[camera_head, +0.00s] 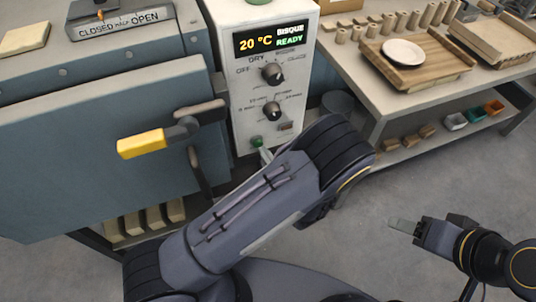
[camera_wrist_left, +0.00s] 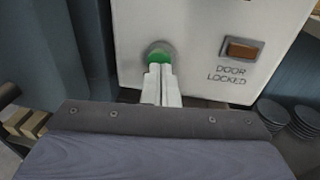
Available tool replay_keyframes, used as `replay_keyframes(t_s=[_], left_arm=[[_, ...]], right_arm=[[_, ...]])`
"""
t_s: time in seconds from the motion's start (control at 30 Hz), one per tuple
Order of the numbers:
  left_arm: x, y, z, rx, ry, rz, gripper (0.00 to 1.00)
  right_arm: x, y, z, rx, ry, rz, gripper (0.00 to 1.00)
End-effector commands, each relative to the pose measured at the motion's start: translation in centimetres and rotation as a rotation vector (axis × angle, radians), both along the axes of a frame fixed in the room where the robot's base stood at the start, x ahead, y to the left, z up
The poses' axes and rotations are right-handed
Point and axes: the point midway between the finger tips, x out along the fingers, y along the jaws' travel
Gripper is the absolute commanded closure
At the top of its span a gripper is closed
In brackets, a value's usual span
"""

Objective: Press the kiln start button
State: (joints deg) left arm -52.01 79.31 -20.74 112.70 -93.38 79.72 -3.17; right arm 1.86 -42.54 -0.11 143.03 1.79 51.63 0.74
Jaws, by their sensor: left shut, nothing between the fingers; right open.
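The kiln's white control panel (camera_head: 270,80) stands in the upper middle of the head view. Its display reads 20 °C, BISQUE, READY. The green start button (camera_head: 257,141) is low on the panel; it also shows in the left wrist view (camera_wrist_left: 159,56). My left gripper (camera_wrist_left: 160,72) is shut and empty, its fingertips right at the button's lower part and overlapping it. I cannot tell whether they touch or press it. In the head view my left arm hides most of this gripper. My right gripper (camera_head: 404,225) is open and empty, over the floor at the lower right, far from the panel.
The blue kiln door (camera_head: 100,150) with a yellow-handled latch (camera_head: 142,144) is at the left. A DOOR LOCKED indicator (camera_wrist_left: 241,49) sits right of the button. A workbench (camera_head: 385,105) with a wooden tray (camera_head: 435,72) and a white plate (camera_head: 403,52) is at the right.

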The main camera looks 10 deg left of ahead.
Motion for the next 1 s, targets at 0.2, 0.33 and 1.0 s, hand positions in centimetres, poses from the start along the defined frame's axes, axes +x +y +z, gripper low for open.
replay_keyframes(t_s=[0.2, 0.33, 1.0], left_arm=[[0.1, 0.3, -0.1, 0.0, 0.001, -0.004, 1.0], [0.1, 0.3, -0.1, -0.001, 0.001, -0.004, 1.0], [2.0, 1.6, 0.0, 0.0, -0.005, -0.002, 1.0]], right_arm=[[0.0, 0.0, 0.1, 0.0, 0.0, 0.0, 0.4], [0.0, 0.0, 0.1, 0.0, 0.0, 0.0, 0.4], [0.0, 0.0, -0.7, 0.0, 0.0, 0.0, 0.4]])
